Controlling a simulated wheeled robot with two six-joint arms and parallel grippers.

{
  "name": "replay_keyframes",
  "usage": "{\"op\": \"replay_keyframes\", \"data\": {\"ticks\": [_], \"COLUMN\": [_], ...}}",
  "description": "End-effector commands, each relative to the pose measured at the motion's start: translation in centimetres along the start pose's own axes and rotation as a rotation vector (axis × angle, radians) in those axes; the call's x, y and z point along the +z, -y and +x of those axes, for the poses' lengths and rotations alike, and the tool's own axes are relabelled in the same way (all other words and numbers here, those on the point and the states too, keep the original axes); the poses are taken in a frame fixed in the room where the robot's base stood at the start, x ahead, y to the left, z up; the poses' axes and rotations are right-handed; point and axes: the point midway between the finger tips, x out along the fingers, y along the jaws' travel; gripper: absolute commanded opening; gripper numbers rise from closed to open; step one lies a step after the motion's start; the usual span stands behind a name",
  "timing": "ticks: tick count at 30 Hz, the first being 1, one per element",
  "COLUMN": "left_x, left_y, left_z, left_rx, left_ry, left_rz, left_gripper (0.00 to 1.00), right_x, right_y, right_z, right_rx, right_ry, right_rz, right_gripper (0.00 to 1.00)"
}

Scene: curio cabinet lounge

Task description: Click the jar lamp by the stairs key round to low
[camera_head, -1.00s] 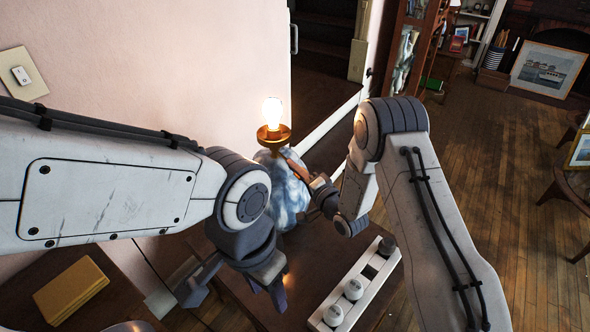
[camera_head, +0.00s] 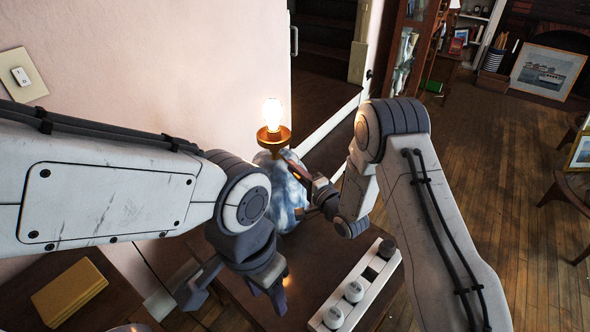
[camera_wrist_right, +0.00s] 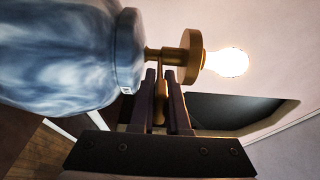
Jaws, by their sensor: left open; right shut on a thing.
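The jar lamp (camera_head: 290,205) is a cloudy blue-and-white jar with a brass neck and a bare lit bulb (camera_head: 272,112). It stands on the dark table by the wall. In the right wrist view the jar (camera_wrist_right: 70,55) lies at the left and the glowing bulb (camera_wrist_right: 226,62) at the right. My right gripper (camera_wrist_right: 166,78) is shut on the small brass key (camera_wrist_right: 161,80) just below the socket (camera_wrist_right: 190,57); the fingers partly hide the key. My left gripper (camera_head: 270,290) is open and empty, low in front of the lamp.
A white rack (camera_head: 358,290) with several round knobs or bulbs lies on the dark table (camera_head: 290,300) right of my left gripper. A yellow book (camera_head: 70,292) is at lower left. A wall switch (camera_head: 20,76) is at upper left. Wooden floor (camera_head: 500,170) is open at right.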

Motion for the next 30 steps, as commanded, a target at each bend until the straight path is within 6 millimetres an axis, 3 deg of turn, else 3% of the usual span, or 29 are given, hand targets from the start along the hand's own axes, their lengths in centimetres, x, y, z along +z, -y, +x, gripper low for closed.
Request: {"op": "replay_keyframes", "data": {"ticks": [3,4,6,17,20,30], "left_x": [0.0,0.0,0.0,0.0,0.0,0.1], "left_y": [0.0,0.0,0.0,0.0,0.0,0.1], "left_z": [0.0,0.0,0.0,0.1,0.3,1.4], "left_rx": [0.000,0.000,0.000,0.000,0.000,0.000], "left_ry": [0.000,0.000,0.000,0.000,0.000,0.000], "left_rz": [0.000,0.000,0.000,0.000,0.000,0.000], "left_gripper": [0.50,0.50,0.50,0.50,0.50,0.50], "right_x": [-0.1,-0.1,-0.1,0.0,-0.1,-0.1], "right_y": [-0.1,-0.1,-0.1,-0.1,-0.2,-0.2], "right_z": [-0.1,-0.1,-0.1,-0.4,-1.5,-8.1], "right_rx": [0.003,0.003,0.002,0.001,0.003,0.003], "right_ry": [-0.005,-0.005,-0.004,-0.001,-0.002,-0.006], "right_rz": [0.000,0.000,0.000,-0.001,-0.001,0.001], "right_gripper": [0.00,0.25,0.44,0.44,0.44,0.44]}}
